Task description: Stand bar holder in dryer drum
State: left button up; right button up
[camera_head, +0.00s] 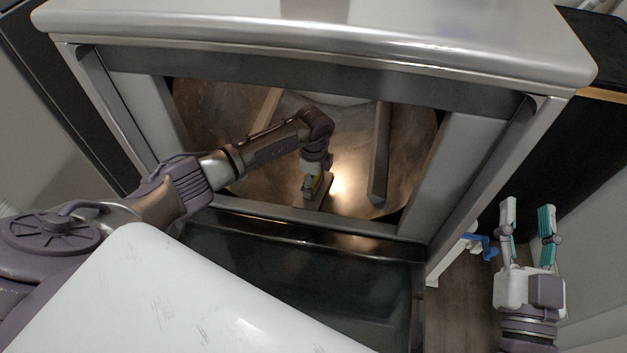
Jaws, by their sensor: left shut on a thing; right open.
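The dryer drum (225,105) is open in front of me, with brown metallic walls and long raised bars. My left arm reaches in through the opening. My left gripper (315,186) is low in the middle of the drum, shut on what seems to be the bar holder, which is small and mostly hidden by the gripper. I cannot tell whether the holder is upright or touching the drum. My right gripper (528,217) is open and empty, outside the dryer at the lower right, with its teal-padded fingers apart.
The dryer's metal top (330,28) and frame surround the opening. Its dark lowered door (300,280) lies below. A blue item (486,246) is near the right gripper, above the wood floor (458,310). A dark cabinet (500,155) stands at right.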

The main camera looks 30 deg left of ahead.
pick_arm(q)
jog(key=shift+s+f, duration=0.1)
jog(key=shift+f, duration=0.05)
dwell(0.7)
jog(key=o, duration=1.4)
notch_tip(320, 180, up, 12)
